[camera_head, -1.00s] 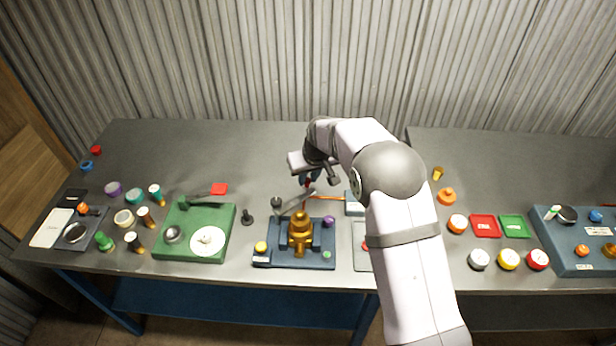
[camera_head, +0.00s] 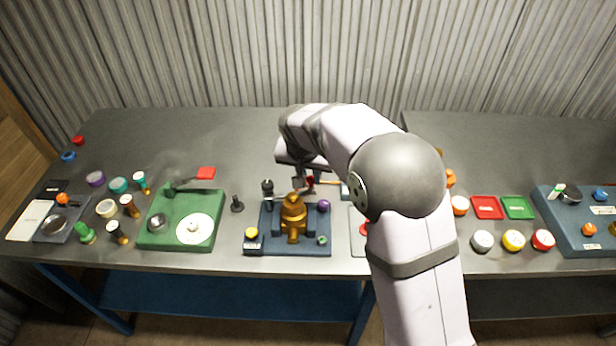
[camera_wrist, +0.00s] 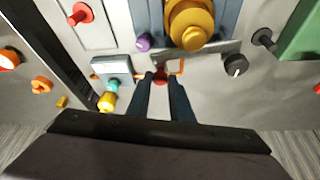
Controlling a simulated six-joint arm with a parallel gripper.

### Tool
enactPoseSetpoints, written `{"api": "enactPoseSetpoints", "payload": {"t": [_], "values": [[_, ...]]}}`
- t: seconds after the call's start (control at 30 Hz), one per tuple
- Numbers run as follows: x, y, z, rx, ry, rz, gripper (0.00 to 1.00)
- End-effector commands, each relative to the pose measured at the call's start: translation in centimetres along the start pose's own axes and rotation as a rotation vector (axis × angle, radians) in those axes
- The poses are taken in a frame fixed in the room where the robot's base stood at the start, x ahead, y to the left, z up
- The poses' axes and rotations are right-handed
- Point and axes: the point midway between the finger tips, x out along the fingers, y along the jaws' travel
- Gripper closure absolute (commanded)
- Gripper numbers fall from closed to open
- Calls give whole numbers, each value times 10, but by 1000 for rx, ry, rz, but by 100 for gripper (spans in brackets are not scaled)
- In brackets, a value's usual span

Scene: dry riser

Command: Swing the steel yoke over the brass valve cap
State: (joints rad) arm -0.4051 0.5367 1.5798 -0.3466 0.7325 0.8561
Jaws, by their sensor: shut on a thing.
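The brass valve cap (camera_head: 293,212) stands upright on a dark blue base (camera_head: 262,218); it also shows at the top of the wrist view (camera_wrist: 189,22). The steel yoke (camera_wrist: 205,52) appears as a grey bar beside the cap, on my gripper's side; whether any part of it lies over the cap is unclear. My gripper (camera_wrist: 160,82) is shut on a small red grip (camera_wrist: 160,73) that seems to belong to the yoke. In the head view my gripper (camera_head: 304,183) is just behind the cap, and my arm and wrist partly hide the yoke.
A black knob (camera_head: 267,187) and a purple knob (camera_head: 323,206) flank the cap. A grey box with a teal and yellow fitting (camera_wrist: 112,75) sits close by. A green fixture (camera_head: 165,238) stands to the left. The bench behind is mostly clear.

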Motion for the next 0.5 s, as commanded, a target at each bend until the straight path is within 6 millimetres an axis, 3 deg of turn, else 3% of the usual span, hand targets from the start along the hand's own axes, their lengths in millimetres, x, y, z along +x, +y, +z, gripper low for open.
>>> {"api": "enactPoseSetpoints", "payload": {"t": [0.5], "values": [[-8,4,18,167,0,67,100]]}}
